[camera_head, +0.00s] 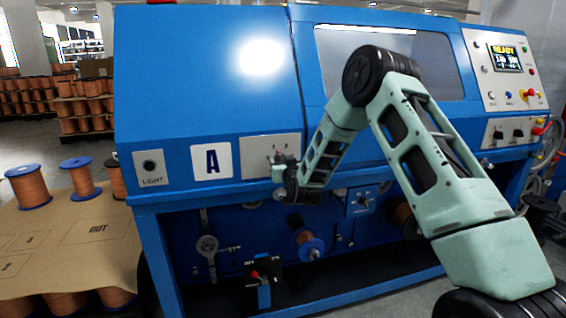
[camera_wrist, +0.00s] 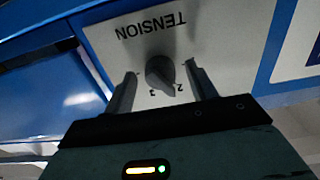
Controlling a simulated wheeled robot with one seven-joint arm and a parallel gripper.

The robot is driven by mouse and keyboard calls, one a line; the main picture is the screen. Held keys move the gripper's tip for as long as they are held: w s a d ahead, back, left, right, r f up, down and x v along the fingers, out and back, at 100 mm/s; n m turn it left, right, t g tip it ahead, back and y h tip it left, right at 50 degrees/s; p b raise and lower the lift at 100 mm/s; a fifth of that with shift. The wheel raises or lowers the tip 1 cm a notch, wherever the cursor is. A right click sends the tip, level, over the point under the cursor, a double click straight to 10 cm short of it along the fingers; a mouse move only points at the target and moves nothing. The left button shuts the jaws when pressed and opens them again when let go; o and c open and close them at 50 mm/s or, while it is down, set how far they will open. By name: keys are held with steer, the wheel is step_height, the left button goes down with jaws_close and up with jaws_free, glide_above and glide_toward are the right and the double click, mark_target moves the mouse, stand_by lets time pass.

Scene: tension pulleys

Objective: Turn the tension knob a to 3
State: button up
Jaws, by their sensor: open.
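The tension knob (camera_wrist: 160,72) is a dark round knob on a pale plate (camera_wrist: 215,45) marked TENSION, upside down in the wrist view. Its narrower end points down and slightly right, towards small numerals, among them 2 and 3; the exact setting is hard to read. My gripper (camera_wrist: 163,84) is open, with one finger on each side of the knob and a visible gap to both. In the head view my gripper (camera_head: 281,172) is at the lower right of the plate (camera_head: 256,158), right of the A sign (camera_head: 211,162), and mostly hides the knob.
The blue machine (camera_head: 200,75) fills the middle. A LIGHT switch plate (camera_head: 151,168) is left of the A sign. Pulleys and a red-handled lever box (camera_head: 263,275) sit below. A control panel (camera_head: 505,70) is at upper right.

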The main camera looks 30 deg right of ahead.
steer(key=c, duration=1)
steer(key=shift+f+b, duration=0.1)
steer(key=shift+b, duration=0.2)
steer(key=shift+m+b, duration=4.6)
steer(key=shift+m, duration=1.2)
steer(key=o, duration=1)
